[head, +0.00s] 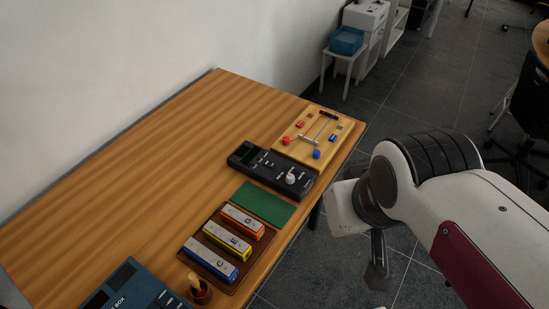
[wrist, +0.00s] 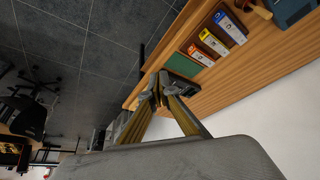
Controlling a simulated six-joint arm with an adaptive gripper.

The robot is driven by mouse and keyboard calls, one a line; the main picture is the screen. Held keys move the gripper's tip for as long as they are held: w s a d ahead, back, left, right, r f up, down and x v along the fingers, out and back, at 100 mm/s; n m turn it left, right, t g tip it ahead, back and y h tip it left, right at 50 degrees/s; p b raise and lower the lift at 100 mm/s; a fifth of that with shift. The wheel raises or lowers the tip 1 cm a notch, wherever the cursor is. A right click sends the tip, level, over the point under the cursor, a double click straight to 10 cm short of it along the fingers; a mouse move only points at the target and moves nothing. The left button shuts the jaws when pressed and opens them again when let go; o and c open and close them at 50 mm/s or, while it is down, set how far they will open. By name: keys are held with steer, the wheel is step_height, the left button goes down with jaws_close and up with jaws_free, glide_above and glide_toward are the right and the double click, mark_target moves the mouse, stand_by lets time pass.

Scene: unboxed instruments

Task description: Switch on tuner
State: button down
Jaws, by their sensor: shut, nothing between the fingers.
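The tuner is probably the black box (head: 272,171) with a dark display, small buttons and a white knob, lying on the wooden table. In the wrist view part of the black box (wrist: 185,65) shows beyond my fingers, which hide some of it. My gripper (head: 377,274) hangs off the table's right edge in the head view, apart from the box. In the wrist view its fingertips (wrist: 159,90) are together with nothing between them. The switch state cannot be made out.
A green mat (head: 264,204) and a tray (head: 214,271) with lettered chime bars lie nearer on the table (head: 130,170). A wooden board (head: 331,125) with red and blue knobs lies beyond the box. A dark blue box (head: 125,290) stands nearest. The table's left side is clear.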

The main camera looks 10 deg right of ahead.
steer(key=w, duration=0.1)
steer(key=n+g+y, duration=0.2)
steer(key=n+g, duration=0.1)
steer(key=n, duration=0.5)
glide_above(273, 164)
steer(key=s+d, duration=0.2)
steer(key=s+d+x, duration=0.1)
steer(key=x, duration=0.7)
steer(key=shift+f+n, duration=0.15)
steer(key=shift+n, duration=0.35)
steer(key=shift+s, duration=0.1)
steer(key=shift+f, duration=0.1)
steer(key=x, duration=1.2)
steer(key=shift+s+d+f, duration=0.1)
steer(key=shift+s+d, duration=0.05)
steer(key=shift+d, duration=0.2)
steer(key=shift+d+f, duration=0.1)
steer(key=shift+f, duration=0.7)
